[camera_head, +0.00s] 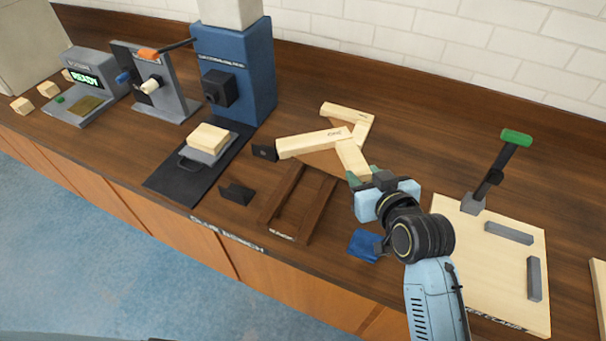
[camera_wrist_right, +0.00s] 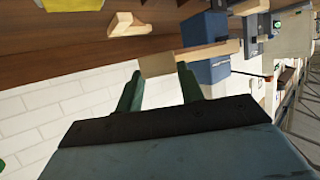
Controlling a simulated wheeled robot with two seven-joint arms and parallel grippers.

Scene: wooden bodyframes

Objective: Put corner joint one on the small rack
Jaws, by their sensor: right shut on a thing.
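An L-shaped wooden corner joint (camera_head: 312,143) is held by my right gripper (camera_head: 362,183), which is shut on the end of its short arm. In the wrist view the held piece (camera_wrist_right: 190,60) crosses the tips of the two green fingers (camera_wrist_right: 160,85). A low dark-brown wooden frame (camera_head: 268,210), which looks like the small rack, lies on the bench below and left of the gripper. The held piece appears above and behind it. A second L-shaped wooden piece (camera_head: 347,112) lies behind; it also shows in the wrist view (camera_wrist_right: 127,25). My left gripper is out of view.
A blue press (camera_head: 250,75) and a black plate (camera_head: 175,180) bearing a wooden block (camera_head: 208,138) stand left. A blue cloth (camera_head: 363,246) lies near the front. A light board (camera_head: 510,265) with a green-handled clamp (camera_head: 516,138) is right.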

